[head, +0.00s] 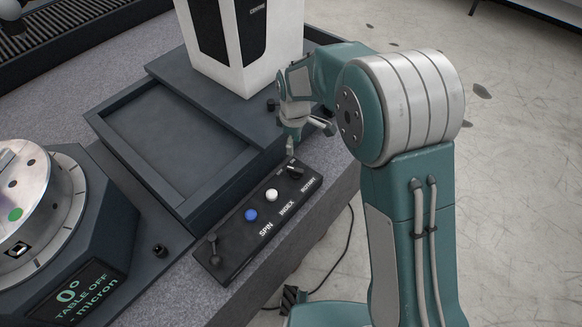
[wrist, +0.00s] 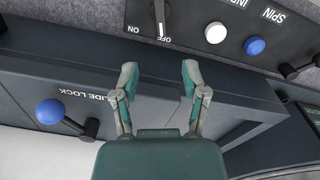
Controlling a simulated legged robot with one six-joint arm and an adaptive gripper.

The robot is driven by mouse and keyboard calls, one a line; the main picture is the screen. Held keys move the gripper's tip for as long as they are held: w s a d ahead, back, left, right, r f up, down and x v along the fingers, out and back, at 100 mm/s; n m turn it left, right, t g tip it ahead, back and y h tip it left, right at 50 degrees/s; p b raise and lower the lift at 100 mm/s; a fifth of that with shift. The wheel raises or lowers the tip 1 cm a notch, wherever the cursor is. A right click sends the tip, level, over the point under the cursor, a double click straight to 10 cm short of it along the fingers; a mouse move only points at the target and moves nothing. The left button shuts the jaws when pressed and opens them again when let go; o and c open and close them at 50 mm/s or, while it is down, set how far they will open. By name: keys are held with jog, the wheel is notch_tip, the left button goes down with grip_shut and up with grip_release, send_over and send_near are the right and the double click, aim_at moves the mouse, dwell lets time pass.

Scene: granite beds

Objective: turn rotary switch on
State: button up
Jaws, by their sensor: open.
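The rotary switch (head: 293,169) is a black knob at the far right end of the dark control panel (head: 224,262), beside the label ROTARY. In the wrist view the switch (wrist: 160,10) is partly cut off by the top edge. Its pale pointer line points at the OFF label, with ON to the left of it. My gripper (head: 291,145) is just above and behind the knob in the head view. In the wrist view my gripper (wrist: 158,73) is open and empty, its fingertips spread on either side of the knob's line but short of it.
A white button (head: 271,194), a blue button (head: 250,214) and a small lever (head: 213,245) share the panel. A blue-balled slide lock lever (wrist: 50,111) stands near the gripper. A dark tray (head: 175,140) and a white box (head: 245,75) stand behind.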

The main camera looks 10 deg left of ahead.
aim_at(292, 168)
notch_tip(292, 168, down, 12)
jog(key=shift+w+a+r, duration=0.1)
jog(key=shift+a, duration=0.05)
dwell(0.4)
grip_shut()
